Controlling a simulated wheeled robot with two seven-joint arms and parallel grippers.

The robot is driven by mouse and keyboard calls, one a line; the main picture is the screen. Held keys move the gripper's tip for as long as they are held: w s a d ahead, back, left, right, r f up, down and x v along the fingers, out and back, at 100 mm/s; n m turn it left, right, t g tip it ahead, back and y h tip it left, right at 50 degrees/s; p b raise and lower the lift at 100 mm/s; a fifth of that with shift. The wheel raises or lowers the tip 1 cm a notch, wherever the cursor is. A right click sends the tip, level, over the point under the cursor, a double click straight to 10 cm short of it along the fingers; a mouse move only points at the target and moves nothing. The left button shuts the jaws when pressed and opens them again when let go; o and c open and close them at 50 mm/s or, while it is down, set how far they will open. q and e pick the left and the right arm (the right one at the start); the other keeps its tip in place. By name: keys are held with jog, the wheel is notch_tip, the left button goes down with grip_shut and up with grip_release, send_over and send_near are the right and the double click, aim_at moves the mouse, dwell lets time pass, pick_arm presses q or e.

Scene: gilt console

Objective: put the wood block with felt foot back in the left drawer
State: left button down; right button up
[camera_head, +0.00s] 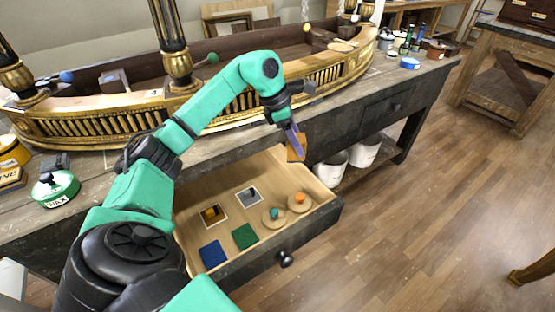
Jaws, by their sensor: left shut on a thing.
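The wood block with felt foot (297,154) is a small orange-brown piece held at the tip of my left gripper (293,138). The gripper is shut on it. The block hangs above the back right corner of the open left drawer (328,210), apart from the drawer floor. A felt foot cannot be made out. In the drawer lie a blue square (213,254), a green square (245,236), two round wooden pieces with a teal knob (275,216) and an orange knob (299,201), and two pale-framed recesses (214,215). My right gripper is not in view.
The gilt console (90,124) stands along the back of the dark workbench. A green wax tin (55,188) is at the left. White buckets (330,168) stand under the bench, right of the drawer. A second drawer (394,106) is shut. Bottles and a blue tin (410,63) are at the far right.

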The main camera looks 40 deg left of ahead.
pick_arm(q)
jog(key=w+a+n+t+y+b, duration=0.15)
jog(key=a+n+y+b, duration=0.3)
jog(key=a+n, duration=0.5)
jog(key=shift+n, duration=0.85)
jog(key=f+b, duration=0.1)
jog(key=f, duration=0.5)
jog(key=d+f+b, duration=0.1)
jog(key=f, duration=0.5)
jog(key=f+b, duration=0.1)
jog(key=f, duration=0.5)
jog(key=shift+s+d+f, duration=0.15)
jog(key=shift+d+f, duration=0.1)
jog(key=shift+f, duration=0.05)
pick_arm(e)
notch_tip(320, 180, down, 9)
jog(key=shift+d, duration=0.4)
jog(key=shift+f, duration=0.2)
pick_arm(q)
jog(key=shift+c, duration=0.6)
grip_release()
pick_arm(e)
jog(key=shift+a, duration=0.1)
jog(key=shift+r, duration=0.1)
pick_arm(q)
jog(key=a+v, duration=0.1)
jog(key=v, duration=1.1)
jog(key=shift+d, duration=0.3)
